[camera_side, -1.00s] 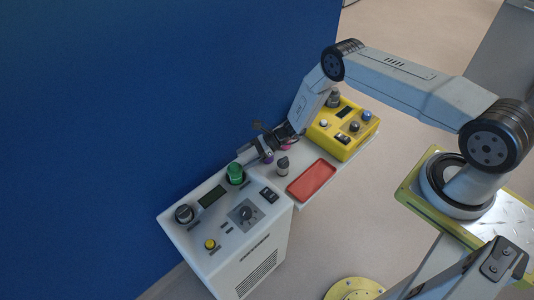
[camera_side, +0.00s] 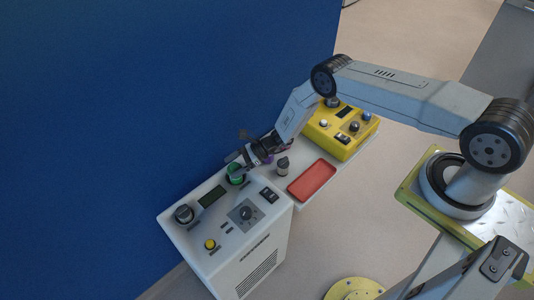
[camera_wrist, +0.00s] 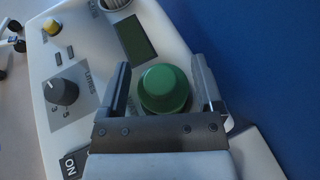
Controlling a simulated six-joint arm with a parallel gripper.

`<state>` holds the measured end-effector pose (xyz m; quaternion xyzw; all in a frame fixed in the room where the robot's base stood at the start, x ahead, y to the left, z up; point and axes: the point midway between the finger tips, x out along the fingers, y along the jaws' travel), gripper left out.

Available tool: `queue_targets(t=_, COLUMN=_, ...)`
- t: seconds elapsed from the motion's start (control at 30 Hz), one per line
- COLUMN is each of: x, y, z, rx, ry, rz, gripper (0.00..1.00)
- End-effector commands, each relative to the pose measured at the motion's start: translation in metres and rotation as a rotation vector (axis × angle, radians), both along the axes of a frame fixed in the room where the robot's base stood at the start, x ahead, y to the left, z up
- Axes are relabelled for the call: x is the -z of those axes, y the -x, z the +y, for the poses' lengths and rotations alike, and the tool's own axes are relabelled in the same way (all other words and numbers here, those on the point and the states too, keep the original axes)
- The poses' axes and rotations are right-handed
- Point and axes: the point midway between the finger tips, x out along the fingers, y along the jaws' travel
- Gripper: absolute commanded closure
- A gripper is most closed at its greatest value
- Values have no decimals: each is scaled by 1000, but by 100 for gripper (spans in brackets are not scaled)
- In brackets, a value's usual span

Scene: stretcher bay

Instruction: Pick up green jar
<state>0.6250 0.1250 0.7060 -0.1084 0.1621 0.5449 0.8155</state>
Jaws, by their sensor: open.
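The green jar (camera_wrist: 163,88) has a round domed top and sits at a corner of the white console (camera_side: 227,249). In the wrist view it lies between the two fingers of my gripper (camera_wrist: 163,82), with a narrow gap on each side. In the side view the green jar (camera_side: 235,175) is partly covered by my gripper (camera_side: 238,164), which reaches it from the upper right. My gripper is open and its fingers straddle the jar. The jar's lower part is hidden.
The console carries a dark grey-topped jar (camera_side: 184,214), a yellow button (camera_side: 210,244), a display (camera_side: 212,197) and a dial (camera_side: 246,213). A small grey-topped jar (camera_side: 283,166) and a red tray (camera_side: 312,180) stand to the right. A yellow box (camera_side: 345,130) is behind. The blue wall is close.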

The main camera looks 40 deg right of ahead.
Motion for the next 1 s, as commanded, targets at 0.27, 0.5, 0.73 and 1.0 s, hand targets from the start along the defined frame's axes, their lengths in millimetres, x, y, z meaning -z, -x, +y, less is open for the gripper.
queue_targets(t=0.27, x=0, y=0, z=0, rx=0, ry=0, rz=0, gripper=83)
queue_targets(t=0.5, x=0, y=0, z=0, rx=0, ry=0, rz=0, gripper=100)
queue_targets(t=0.73, x=0, y=0, z=0, rx=0, ry=0, rz=0, gripper=100)
queue_targets(t=1.0, x=0, y=0, z=0, rx=0, ry=0, rz=0, gripper=100)
